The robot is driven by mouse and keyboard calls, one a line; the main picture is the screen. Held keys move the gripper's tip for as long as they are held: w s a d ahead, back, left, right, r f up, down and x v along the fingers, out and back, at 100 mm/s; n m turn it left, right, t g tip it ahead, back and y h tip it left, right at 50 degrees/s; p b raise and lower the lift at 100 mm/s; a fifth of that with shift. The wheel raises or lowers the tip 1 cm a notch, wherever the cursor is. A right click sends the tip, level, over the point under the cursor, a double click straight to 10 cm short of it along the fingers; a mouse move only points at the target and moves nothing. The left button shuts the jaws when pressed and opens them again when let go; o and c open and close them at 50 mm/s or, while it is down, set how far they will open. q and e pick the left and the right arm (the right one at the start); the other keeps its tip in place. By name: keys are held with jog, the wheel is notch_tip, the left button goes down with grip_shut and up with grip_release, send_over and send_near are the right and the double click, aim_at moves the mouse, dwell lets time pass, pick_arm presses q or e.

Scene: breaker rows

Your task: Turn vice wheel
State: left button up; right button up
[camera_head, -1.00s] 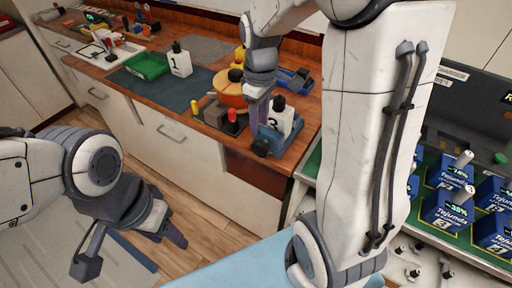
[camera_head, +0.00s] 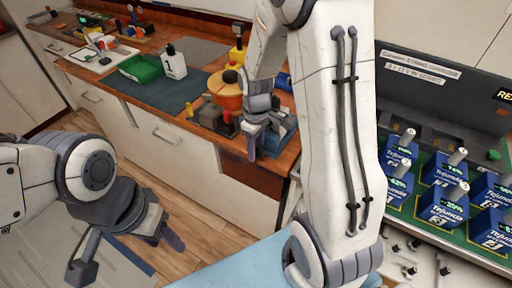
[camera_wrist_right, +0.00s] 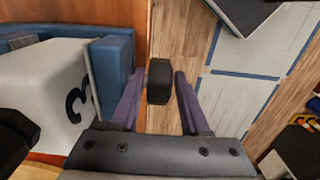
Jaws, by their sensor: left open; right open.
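In the right wrist view, the dark vice wheel (camera_wrist_right: 159,82) sits between the two purple fingers of my open right gripper (camera_wrist_right: 160,100). I cannot tell whether either finger touches it. The blue vice jaw (camera_wrist_right: 110,85) is just left of the fingers, beside a white numbered body (camera_wrist_right: 45,90). In the head view, my right gripper (camera_head: 258,140) is over the front edge of the wooden counter and hides the wheel and much of the blue vice (camera_head: 286,128). My left gripper (camera_head: 170,232) is open and empty, low over the floor, away from the counter.
A white bottle (camera_head: 175,62) and green tray (camera_head: 140,67) are farther back. Blue battery units (camera_head: 443,205) fill a charger at right.

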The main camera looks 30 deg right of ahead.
jog(key=shift+c, duration=0.3)
grip_shut()
jog(key=shift+r+p, duration=0.15)
jog(key=shift+p, duration=0.2)
jog(key=g+h+p, duration=0.1)
jog(key=p, duration=0.1)
jog(key=g+h+p, duration=0.1)
jog(key=g+p, duration=0.1)
jog(key=shift+w+a+r+p, duration=0.1)
jog(key=shift+w+a+p, duration=0.05)
jog(key=shift+p, duration=0.2)
jog(key=shift+f+g+h+p, duration=0.2)
jog(key=shift+g+h+p, duration=0.3)
jog(key=shift+g, duration=0.3)
jog(key=shift+o, duration=0.3)
grip_release()
